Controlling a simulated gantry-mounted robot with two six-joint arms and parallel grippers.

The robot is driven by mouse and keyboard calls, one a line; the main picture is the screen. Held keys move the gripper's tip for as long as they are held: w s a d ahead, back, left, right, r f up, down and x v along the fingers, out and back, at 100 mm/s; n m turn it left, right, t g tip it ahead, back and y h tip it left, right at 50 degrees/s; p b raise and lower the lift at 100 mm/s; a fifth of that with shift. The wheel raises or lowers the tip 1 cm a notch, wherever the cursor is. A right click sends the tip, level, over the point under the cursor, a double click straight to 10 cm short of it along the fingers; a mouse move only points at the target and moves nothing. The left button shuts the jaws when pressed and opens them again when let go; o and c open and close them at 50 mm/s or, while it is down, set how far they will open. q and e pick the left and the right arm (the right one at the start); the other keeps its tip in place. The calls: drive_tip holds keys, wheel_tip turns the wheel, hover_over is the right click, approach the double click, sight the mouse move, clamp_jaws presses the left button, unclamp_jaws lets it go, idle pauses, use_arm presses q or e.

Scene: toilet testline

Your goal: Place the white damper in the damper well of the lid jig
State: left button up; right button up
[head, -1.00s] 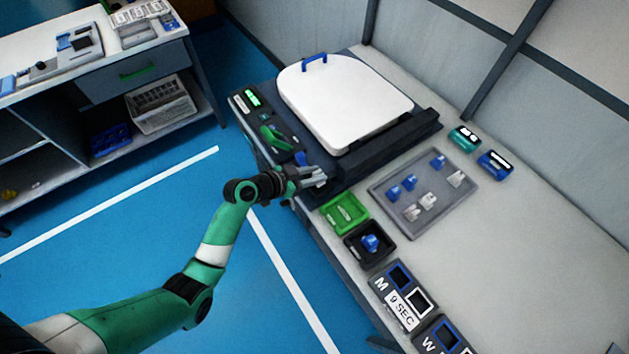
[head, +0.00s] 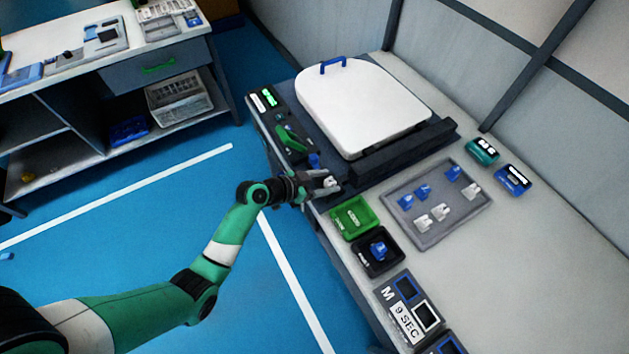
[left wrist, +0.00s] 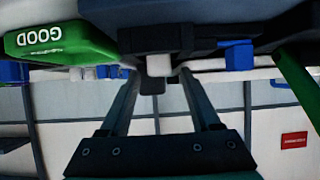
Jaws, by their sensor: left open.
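A small white damper (head: 331,181) shows at the front edge of the dark lid jig (head: 400,150). In the left wrist view the white damper (left wrist: 159,65) is against the dark jig, between the finger ends. My left gripper (head: 324,184) is open, its fingers on either side of the damper; I cannot tell whether they touch it. How deep the damper sits in its well is hidden. A blue damper (head: 314,160) stands beside it on the jig. My right gripper is in neither view.
A white toilet lid (head: 365,105) lies on the jig. A green GOOD bin (head: 355,217) and a black bin (head: 361,262) holding a blue damper are close by. A grey tray (head: 450,228) holds several blue and white dampers. A green lever (head: 292,140) is near the gripper.

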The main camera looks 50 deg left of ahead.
use_arm(q)
drive_tip(key=p+v, duration=1.1)
drive_tip(key=v, duration=0.1)
drive_tip(key=shift+w, duration=0.15)
